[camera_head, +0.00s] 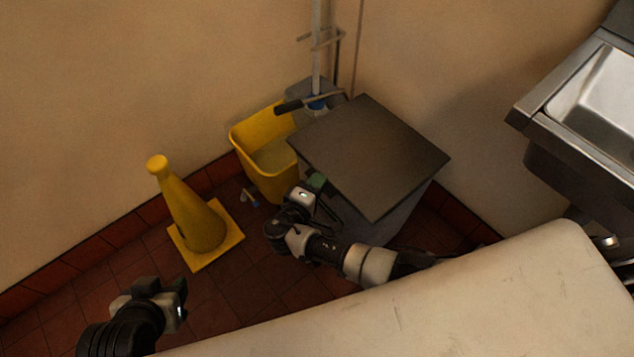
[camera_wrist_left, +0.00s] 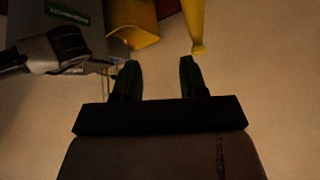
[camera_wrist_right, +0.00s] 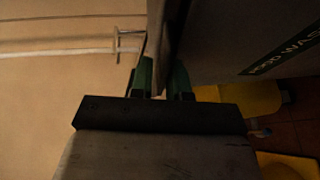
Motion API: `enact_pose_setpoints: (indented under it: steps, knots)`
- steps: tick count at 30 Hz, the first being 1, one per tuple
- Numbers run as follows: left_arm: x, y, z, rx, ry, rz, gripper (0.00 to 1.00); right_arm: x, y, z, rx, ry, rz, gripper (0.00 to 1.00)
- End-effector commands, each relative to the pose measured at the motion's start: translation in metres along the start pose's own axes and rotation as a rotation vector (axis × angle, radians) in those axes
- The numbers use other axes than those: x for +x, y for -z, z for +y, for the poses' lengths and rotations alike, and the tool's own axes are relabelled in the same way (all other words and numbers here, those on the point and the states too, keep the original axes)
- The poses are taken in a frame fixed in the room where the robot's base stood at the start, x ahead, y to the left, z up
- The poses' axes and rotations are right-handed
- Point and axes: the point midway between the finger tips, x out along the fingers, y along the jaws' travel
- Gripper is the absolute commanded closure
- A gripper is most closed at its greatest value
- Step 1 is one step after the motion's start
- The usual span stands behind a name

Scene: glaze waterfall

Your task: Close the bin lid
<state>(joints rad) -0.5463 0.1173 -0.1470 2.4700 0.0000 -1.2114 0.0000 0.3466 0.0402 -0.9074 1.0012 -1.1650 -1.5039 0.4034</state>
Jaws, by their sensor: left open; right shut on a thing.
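The grey bin (camera_head: 368,222) stands in the corner with a flat, dark lid (camera_head: 372,155) over its top. I cannot tell whether a small gap is left under the lid. My right gripper (camera_head: 316,186) is at the lid's near left edge. In the right wrist view its fingers (camera_wrist_right: 161,78) are shut on the lid's edge (camera_wrist_right: 167,40), beside the bin's labelled front (camera_wrist_right: 235,35). My left gripper (camera_head: 165,290) is low at the left, apart from the bin. In the left wrist view its fingers (camera_wrist_left: 160,68) are open and empty.
A yellow mop bucket (camera_head: 258,150) stands left of the bin, against the wall. A yellow cone (camera_head: 195,215) stands on the red tiles further left. A steel sink (camera_head: 590,110) is at the right. A pale surface (camera_head: 450,305) fills the foreground.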

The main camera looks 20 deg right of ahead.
Motion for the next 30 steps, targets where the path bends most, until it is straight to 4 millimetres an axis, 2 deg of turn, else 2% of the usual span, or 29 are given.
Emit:
enact_pose_setpoints:
  steps: [9,25,26,29,30]
  knots:
    - [0.009,0.018,0.003,0.002,-0.007,0.139,0.57,0.002,-0.002,-0.013,-0.002,0.004,-0.005,1.0]
    - [0.01,0.021,0.004,0.003,-0.009,0.167,0.57,-0.001,-0.003,-0.019,-0.006,0.013,0.001,1.0]
    - [0.01,0.021,0.004,0.003,-0.008,0.167,0.57,-0.001,-0.003,-0.019,-0.006,0.013,0.001,0.82]
    - [0.01,0.021,0.004,0.003,-0.008,0.167,0.57,-0.001,-0.003,-0.019,-0.006,0.013,0.001,0.67]
    - [0.01,0.021,0.004,0.003,-0.008,0.166,0.57,-0.001,-0.003,-0.019,-0.006,0.012,0.001,0.67]
